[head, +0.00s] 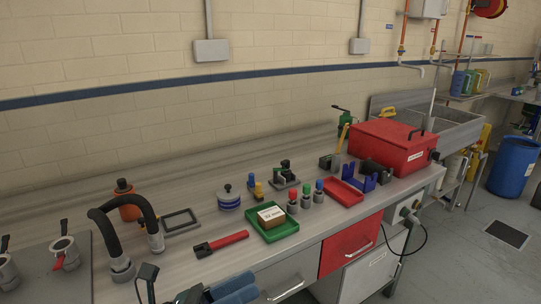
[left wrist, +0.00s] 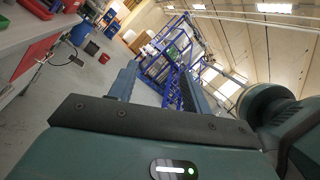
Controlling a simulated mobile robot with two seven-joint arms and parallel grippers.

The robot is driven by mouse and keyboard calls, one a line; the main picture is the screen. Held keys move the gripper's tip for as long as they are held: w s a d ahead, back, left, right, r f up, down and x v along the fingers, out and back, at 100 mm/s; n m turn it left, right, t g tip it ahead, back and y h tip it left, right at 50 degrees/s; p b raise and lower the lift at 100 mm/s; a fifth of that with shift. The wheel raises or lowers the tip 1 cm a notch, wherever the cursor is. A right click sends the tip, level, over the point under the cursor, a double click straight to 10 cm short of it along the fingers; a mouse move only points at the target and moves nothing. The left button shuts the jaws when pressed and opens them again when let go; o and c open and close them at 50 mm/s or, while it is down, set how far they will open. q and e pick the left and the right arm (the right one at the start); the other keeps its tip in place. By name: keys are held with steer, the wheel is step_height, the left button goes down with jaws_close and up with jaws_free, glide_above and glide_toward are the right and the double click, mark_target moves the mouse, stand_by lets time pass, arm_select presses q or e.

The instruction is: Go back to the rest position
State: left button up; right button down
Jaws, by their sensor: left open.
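My left gripper (head: 242,287) shows at the bottom edge of the head view, in front of the bench edge, with its blue fingers pointing right. In the left wrist view the gripper (left wrist: 158,84) has its two fingers apart, with nothing between them. It is open and empty, with open floor and a blue frame beyond. Most of the left arm is out of the picture. My right gripper is in neither view.
The workbench (head: 180,262) carries a green tray (head: 288,228) with a labelled box, a red-handled tool (head: 222,243), a red tray (head: 343,192) and a red case (head: 390,147). A blue drum (head: 511,168) stands at right.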

arm_select(q)
steer(key=a+f+n+t+y, duration=0.4)
steer(key=f+n+y, duration=0.3)
steer(key=n, duration=0.8)
steer(key=a+f+n+t+y, duration=0.45)
steer(key=f+n+y, duration=0.3)
steer(key=n, duration=0.65)
steer(key=s+a+f+n+g+y, duration=0.1)
steer(key=s+f+n+g, duration=0.4)
steer(key=f, duration=0.8)
steer(key=s+n+y, duration=0.1)
steer(key=s+n, duration=0.2)
steer(key=n, duration=0.2)
steer(key=shift+s+n+g, duration=0.25)
steer(key=shift+n+g, duration=0.1)
steer(key=shift+n, duration=0.05)
